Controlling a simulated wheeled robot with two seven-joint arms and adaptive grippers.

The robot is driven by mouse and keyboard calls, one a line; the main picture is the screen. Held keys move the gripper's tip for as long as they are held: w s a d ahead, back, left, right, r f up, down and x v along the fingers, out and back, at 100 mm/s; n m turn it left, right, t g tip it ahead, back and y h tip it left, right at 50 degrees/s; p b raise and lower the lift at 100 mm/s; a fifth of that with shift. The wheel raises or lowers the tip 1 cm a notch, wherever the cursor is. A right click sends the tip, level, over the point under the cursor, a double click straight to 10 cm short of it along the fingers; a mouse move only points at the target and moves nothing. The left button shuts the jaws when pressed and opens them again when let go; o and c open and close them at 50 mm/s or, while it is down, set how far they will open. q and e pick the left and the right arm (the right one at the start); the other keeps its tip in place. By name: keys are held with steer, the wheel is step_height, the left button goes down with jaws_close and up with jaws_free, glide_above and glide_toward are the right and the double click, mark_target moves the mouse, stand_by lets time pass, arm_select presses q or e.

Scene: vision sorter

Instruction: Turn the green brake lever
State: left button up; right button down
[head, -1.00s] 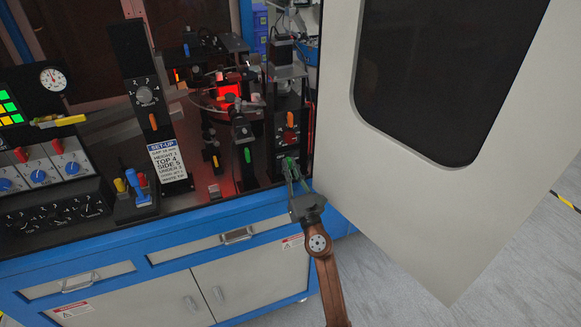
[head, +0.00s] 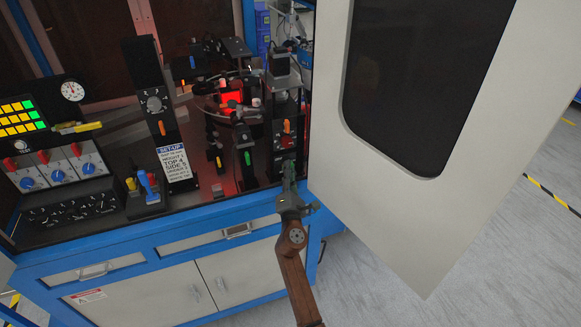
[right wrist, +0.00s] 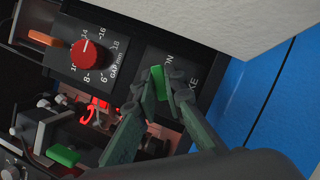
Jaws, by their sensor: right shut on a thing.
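The green brake lever (right wrist: 157,83) sits on a dark plate with partly hidden lettering in the right wrist view. My right gripper (right wrist: 166,88) is shut on the lever, with one finger on each side of it. In the head view the same gripper (head: 289,172) reaches the lower end of the right-hand black panel, and its fingers hide most of the lever there. My left gripper is not in view.
A red gap knob (right wrist: 86,54) and an orange lever (head: 287,127) are close to the gripper. Another green lever (head: 248,158) stands to the left. The open white door (head: 420,200) is close on the right. The blue cabinet edge (head: 200,218) runs below.

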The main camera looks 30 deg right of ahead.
steer(key=m+g+p, duration=0.2)
steer(key=m+p, duration=0.1)
steer(key=m, duration=0.2)
steer(key=shift+d, duration=0.1)
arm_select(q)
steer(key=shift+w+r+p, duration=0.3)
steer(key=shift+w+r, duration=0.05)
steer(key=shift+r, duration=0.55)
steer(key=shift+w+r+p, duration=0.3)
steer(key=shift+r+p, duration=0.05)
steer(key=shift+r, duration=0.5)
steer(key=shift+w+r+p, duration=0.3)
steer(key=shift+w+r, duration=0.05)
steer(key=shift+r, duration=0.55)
arm_select(e)
steer(key=shift+f+m+g, duration=0.3)
steer(key=shift+m+g, duration=0.1)
steer(key=shift+m, duration=0.8)
steer(key=shift+f, duration=0.1)
steer(key=c, duration=2)
jaws_free()
